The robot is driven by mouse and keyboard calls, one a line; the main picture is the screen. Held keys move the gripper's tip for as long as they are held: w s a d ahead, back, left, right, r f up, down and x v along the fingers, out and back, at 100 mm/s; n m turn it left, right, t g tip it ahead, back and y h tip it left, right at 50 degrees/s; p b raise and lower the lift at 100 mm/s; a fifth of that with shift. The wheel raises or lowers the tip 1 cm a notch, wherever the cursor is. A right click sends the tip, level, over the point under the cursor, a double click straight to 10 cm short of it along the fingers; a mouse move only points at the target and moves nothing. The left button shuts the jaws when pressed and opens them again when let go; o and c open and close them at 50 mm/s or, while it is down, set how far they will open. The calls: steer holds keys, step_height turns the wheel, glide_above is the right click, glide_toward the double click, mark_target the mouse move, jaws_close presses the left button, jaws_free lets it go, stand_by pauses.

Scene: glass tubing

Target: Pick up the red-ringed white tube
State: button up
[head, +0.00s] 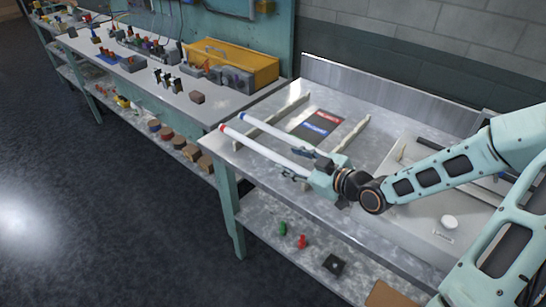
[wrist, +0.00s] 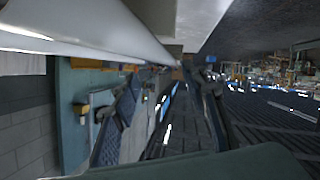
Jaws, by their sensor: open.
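The red-ringed white tube (head: 262,150) lies slanting across the left part of the metal bench. Its red end points to the back left, and its near end runs to my gripper (head: 297,164). The gripper is open, with its fingers around or just above that near part; I cannot tell which. A blue-ringed white tube (head: 272,131) lies beside it, farther back, and also runs toward the gripper. In the wrist view, a large pale tube (wrist: 95,32) crosses the upper left, close to the camera; its ring is not visible. Two dark fingers of my gripper (wrist: 168,112) stand apart there.
A dark panel with red and blue labels (head: 316,125) lies on the bench between pale rails (head: 350,133). A pale tray (head: 408,205) with a white round piece (head: 449,222) is at right. A yellow toolbox (head: 240,62) stands on the neighbouring bench.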

mark_target(277, 157)
steer(key=x, duration=0.7)
steer(key=shift+a+f, duration=0.2)
steer(key=shift+f, duration=0.05)
jaws_close()
